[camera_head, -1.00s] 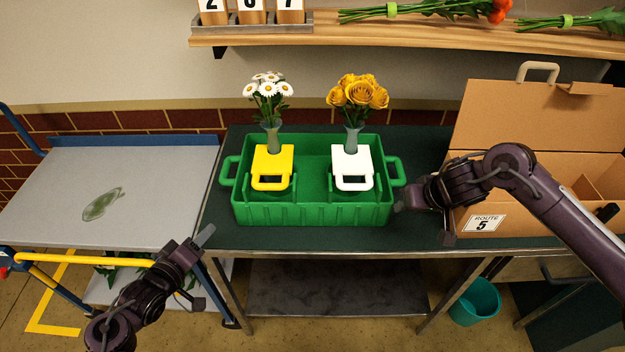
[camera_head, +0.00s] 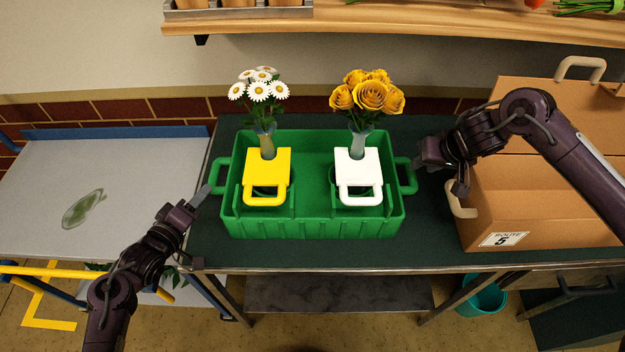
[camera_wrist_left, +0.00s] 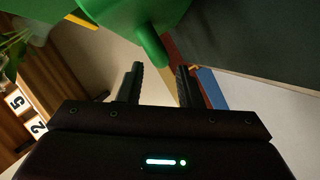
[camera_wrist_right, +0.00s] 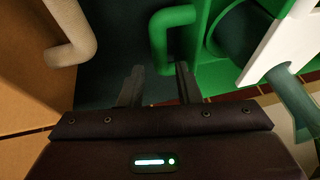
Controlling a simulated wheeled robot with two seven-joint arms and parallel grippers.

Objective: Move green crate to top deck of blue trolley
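The green crate (camera_head: 312,228) stands on the dark green table. Inside it are a yellow carrier (camera_head: 267,170) with a vase of daisies (camera_head: 260,88) and a white carrier (camera_head: 357,172) with a vase of orange-yellow roses (camera_head: 370,95). My left gripper (camera_head: 204,192) is open at the crate's left handle (camera_head: 218,175). In the left wrist view this handle (camera_wrist_left: 150,40) is just ahead of the fingers. My right gripper (camera_head: 418,163) is open close to the right handle (camera_head: 406,176); in the right wrist view the handle (camera_wrist_right: 160,50) lies just ahead of the fingers. The blue trolley's grey top deck (camera_head: 140,190) is at left.
A green leaf-like patch (camera_head: 84,208) lies on the trolley deck, otherwise clear. A cardboard box (camera_head: 530,205) labelled route 5 stands right of the crate, close to my right arm. A wooden shelf (camera_head: 400,30) runs above. A teal bin (camera_head: 483,298) is below the table.

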